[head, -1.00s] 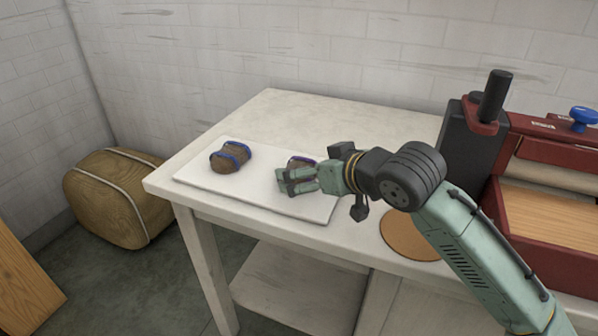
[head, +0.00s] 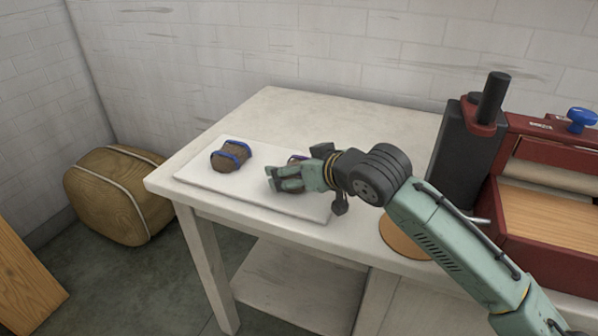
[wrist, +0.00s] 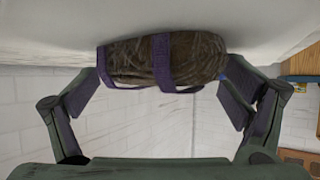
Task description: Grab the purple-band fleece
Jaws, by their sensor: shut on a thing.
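The purple-band fleece is a brown roll with purple bands (wrist: 161,60); it lies between my gripper's two fingers in the wrist view. In the head view a small part of it (head: 296,159) shows behind my gripper (head: 280,180), which hides most of it. My gripper (wrist: 166,85) is shut on this fleece, low over the white board (head: 250,196). A second brown fleece with blue bands (head: 230,157) lies on the board to the left, apart from my gripper.
The board lies on a pale table (head: 300,107). A round brown mat (head: 397,236) and a dark red machine (head: 543,232) with a black post are to the right. A wooden-looking rounded case (head: 115,195) stands on the floor at left.

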